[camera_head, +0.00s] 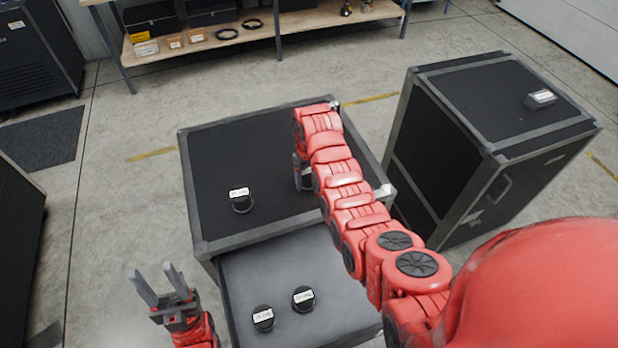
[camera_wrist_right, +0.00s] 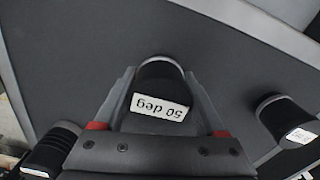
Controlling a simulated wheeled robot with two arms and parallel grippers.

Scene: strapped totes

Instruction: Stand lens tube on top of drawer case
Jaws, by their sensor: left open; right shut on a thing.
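The drawer case (camera_head: 225,150) has a black top with grey edges, and its drawer (camera_head: 290,262) is pulled out at the front. My right gripper (camera_head: 303,182) is over the right part of the case top. It is shut on a black lens tube (camera_wrist_right: 162,78) with a white "50 deg" label, seen in the right wrist view. Whether this tube touches the top cannot be told. Another labelled lens tube (camera_head: 241,203) stands on the left of the top. Two more lens tubes (camera_head: 263,319) (camera_head: 303,299) are in the drawer. My left gripper (camera_head: 158,284) is open and empty, left of the drawer.
A second black case (camera_head: 505,95) stands at the right with a small labelled object (camera_head: 540,99) on top. A wooden shelf (camera_head: 280,30) with small items is at the back. Dark cabinets stand at the left. The floor left of the drawer case is clear.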

